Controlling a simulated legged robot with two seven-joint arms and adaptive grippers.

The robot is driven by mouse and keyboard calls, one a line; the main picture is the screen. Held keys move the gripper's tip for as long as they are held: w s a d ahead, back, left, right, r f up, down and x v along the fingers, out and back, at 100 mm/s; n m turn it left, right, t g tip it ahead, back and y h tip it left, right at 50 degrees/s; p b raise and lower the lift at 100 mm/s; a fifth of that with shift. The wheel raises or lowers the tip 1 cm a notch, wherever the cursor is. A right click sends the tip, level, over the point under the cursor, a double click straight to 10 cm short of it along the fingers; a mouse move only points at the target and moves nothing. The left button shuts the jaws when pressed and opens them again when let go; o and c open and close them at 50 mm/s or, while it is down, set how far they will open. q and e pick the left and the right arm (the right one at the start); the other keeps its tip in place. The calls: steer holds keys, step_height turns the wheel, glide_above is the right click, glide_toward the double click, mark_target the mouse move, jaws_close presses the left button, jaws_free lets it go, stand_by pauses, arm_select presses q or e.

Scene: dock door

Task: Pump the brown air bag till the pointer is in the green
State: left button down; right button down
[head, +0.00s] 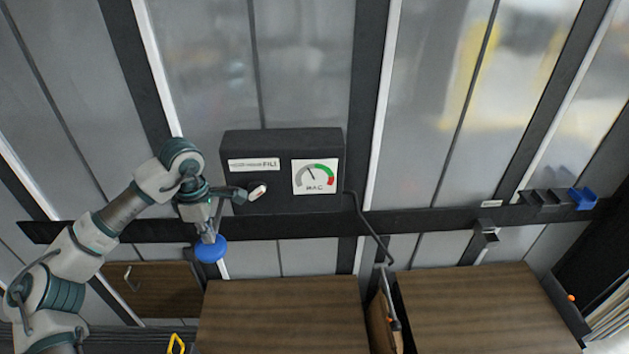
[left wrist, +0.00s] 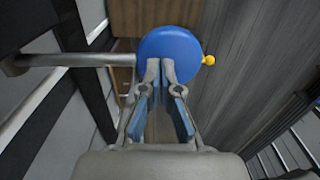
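The brown air bag (head: 381,322) stands in the narrow gap between two wooden crates, mostly hidden by them. A dark box (head: 283,145) with a "FILL" label carries the gauge (head: 314,177). Its pointer leans up and slightly left, over the grey part just left of the green. My left gripper (head: 212,238) is at a round blue disc (head: 210,252) below and left of the box. In the left wrist view, its fingertips (left wrist: 160,66) are close together against the blue disc (left wrist: 170,45), with nothing clearly gripped. My right gripper is out of view.
A dark hose (head: 366,222) runs from the box down towards the bag. Wooden crates (head: 280,310) and (head: 480,310) fill the lower middle and right. A dark rail (head: 430,220) crosses the ribbed wall. A grey rod (left wrist: 75,60) reaches the disc in the left wrist view.

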arm_select(q)
step_height(320, 180, up, 7)
steer(key=p, duration=0.6)
steer(key=shift+r, duration=0.2)
stand_by(0.7)
steer(key=shift+f+b, duration=2.2)
steer(key=shift+f, duration=1.65)
steer(key=shift+r+p, duration=0.55)
steer(key=shift+r, duration=0.05)
step_height(320, 180, up, 7)
steer(key=p, duration=0.5)
steer(key=shift+f, duration=0.2)
